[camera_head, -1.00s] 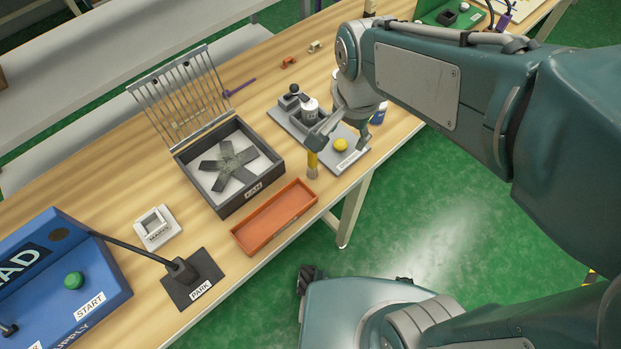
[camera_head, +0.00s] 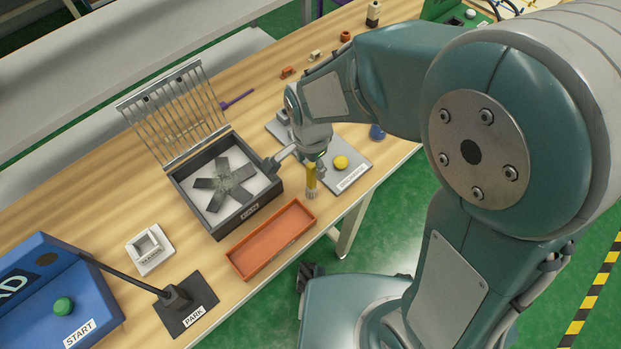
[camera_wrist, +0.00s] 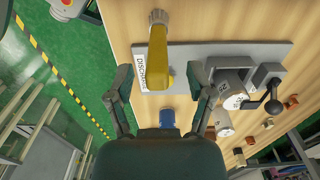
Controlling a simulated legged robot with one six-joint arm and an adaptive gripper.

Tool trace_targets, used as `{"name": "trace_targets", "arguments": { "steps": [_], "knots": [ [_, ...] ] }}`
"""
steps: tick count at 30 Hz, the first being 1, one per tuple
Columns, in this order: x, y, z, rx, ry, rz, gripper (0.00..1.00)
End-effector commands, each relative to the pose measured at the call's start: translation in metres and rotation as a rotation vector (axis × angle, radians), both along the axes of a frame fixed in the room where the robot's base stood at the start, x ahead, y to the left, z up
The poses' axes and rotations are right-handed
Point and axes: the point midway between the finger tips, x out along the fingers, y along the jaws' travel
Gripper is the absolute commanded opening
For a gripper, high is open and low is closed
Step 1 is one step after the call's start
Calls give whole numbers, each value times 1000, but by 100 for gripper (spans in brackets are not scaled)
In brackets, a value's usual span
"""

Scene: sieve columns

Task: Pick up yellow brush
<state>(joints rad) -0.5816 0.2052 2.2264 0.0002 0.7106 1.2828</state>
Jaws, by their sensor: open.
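The yellow brush (camera_head: 311,178) stands upright, bristles down, on the table near its front edge, between the orange tray and the grey plate. My gripper (camera_head: 295,167) is open and empty above and close to it, one finger to the left and one near the handle. In the wrist view the brush (camera_wrist: 158,50) lies ahead, its handle end roughly between the spread fingertips of my gripper (camera_wrist: 160,78) and its bristles at the top. I cannot tell whether a finger touches it.
The grey plate with a yellow button (camera_head: 341,162) is to the right. A blue object (camera_wrist: 167,118) shows near my gripper's base.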

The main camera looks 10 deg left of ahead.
Motion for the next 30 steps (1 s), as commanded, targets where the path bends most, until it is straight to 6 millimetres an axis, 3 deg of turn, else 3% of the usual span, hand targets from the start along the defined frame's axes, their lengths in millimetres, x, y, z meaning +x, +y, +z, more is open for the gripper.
{"name": "trace_targets", "arguments": {
  "steps": [5,12,13,17,18,30],
  "knots": [
    [-1,-1,-22,0,1,0,69],
    [0,-1,-24,1,-1,0,69],
    [-1,-1,-24,1,-1,0,64],
    [0,0,-24,1,-1,0,6],
    [0,0,-24,1,-1,0,0],
    [0,0,-22,1,-1,0,0]
  ]
}}
